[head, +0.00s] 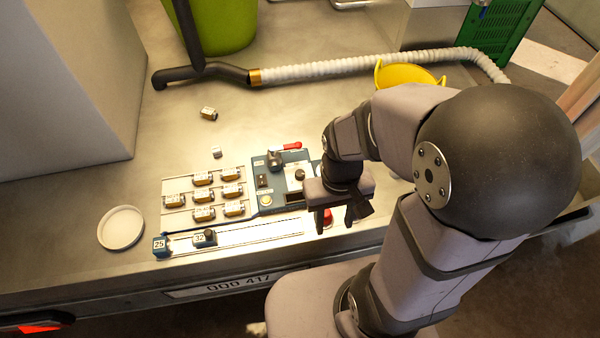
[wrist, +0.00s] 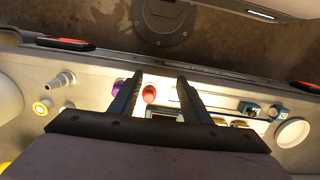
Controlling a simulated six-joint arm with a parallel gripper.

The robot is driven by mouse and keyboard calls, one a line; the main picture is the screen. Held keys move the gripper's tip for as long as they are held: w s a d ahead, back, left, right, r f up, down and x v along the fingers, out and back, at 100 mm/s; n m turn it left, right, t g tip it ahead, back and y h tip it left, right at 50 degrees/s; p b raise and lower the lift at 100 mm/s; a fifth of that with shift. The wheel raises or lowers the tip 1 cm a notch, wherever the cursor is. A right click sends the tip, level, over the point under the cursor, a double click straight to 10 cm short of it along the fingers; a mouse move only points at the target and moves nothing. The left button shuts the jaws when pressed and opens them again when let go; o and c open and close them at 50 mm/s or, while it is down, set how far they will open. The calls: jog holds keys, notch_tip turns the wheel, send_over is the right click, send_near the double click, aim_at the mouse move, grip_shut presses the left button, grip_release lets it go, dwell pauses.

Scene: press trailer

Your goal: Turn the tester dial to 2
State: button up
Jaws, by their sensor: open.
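The tester (head: 268,196) is a blue panel in the middle of the bench in the head view. A small black round knob (head: 300,174) on its pale plate looks like the dial; its setting is too small to read. My gripper (head: 335,219) is open with its fingers pointing down, just right of the tester's near corner and apart from the dial. In the wrist view my open gripper (wrist: 157,88) has nothing held between its fingers. A dark display window (wrist: 163,113) shows between them, and the dial cannot be made out there.
A red knob (head: 327,216) lies close to my fingers. A red-handled lever (head: 291,146) stands at the tester's back. Left are a rack of several cylinders (head: 203,195), a slide rail (head: 255,237) and a round white dish (head: 121,228). A ribbed hose (head: 350,68) crosses behind.

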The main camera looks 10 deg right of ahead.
aim_at(300, 173)
jog(key=shift+n+g, duration=0.3)
jog(key=shift+g, duration=0.1)
jog(key=w+f+b, duration=0.1)
jog(key=w+f, duration=0.2)
jog(key=w+a+f+b, duration=0.1)
jog(key=w+f+b, duration=0.1)
jog(key=w+f, duration=0.2)
jog(key=w+f+b, duration=0.1)
jog(key=w+f, duration=0.3)
jog(key=shift+w+a, duration=0.1)
jog(key=shift+a, duration=0.3)
jog(key=shift+t, duration=0.5)
jog(key=w, duration=0.4)
jog(key=w+r, duration=0.1)
jog(key=w, duration=0.2)
jog(key=shift+a, duration=0.3)
jog(key=shift+t, duration=0.6)
jog(key=w+r, duration=0.1)
jog(key=w, duration=0.1)
jog(key=w+r, duration=0.1)
jog(key=w, duration=0.1)
jog(key=w+r, duration=0.1)
jog(key=w, duration=0.1)
jog(key=shift+a+r, duration=0.2)
jog(key=shift+r, duration=0.2)
jog(key=shift+s+m, duration=0.35)
jog(key=shift+m, duration=0.05)
jog(key=shift+f+p, duration=0.3)
jog(key=shift+f, duration=3.35)
jog(key=c, duration=1)
